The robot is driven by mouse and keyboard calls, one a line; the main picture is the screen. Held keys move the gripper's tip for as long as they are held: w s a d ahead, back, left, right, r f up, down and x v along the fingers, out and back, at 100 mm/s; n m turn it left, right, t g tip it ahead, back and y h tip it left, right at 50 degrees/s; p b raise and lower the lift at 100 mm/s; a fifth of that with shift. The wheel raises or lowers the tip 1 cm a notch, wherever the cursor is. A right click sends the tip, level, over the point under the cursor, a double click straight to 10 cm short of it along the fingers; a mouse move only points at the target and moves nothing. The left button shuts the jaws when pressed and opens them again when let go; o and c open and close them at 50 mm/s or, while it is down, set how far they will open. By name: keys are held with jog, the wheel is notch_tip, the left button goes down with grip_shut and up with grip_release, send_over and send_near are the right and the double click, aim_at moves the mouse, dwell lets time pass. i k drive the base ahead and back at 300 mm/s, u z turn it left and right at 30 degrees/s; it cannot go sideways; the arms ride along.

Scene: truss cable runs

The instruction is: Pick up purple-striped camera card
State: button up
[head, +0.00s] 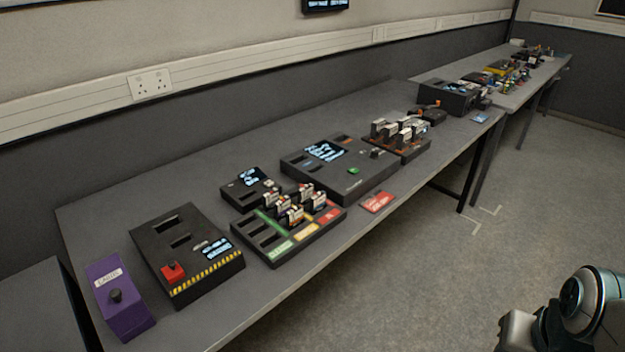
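Several small upright cards (296,206) stand in a black sorting tray (262,236) with green, yellow and red sections, near the middle of the long grey table. Several more upright cards (404,131) stand in a dark rack (408,152) farther back. The cards are too small for me to tell which one has purple stripes. Part of my arm shows at the bottom right, over the floor and apart from the table. My gripper is not in view.
A purple box with a knob (121,297) and a black unit with a red button (189,262) stand at the near left. A black console (340,173) stands behind the tray. A red card (377,202) lies at the table's front edge. The floor (420,270) in front is clear.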

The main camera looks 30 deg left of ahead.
aim_at(284, 205)
jog(key=u, duration=0.6)
jog(key=i, duration=0.85)
jog(key=u, duration=1.45)
jog(key=i, duration=0.4)
jog(key=u, duration=0.25)
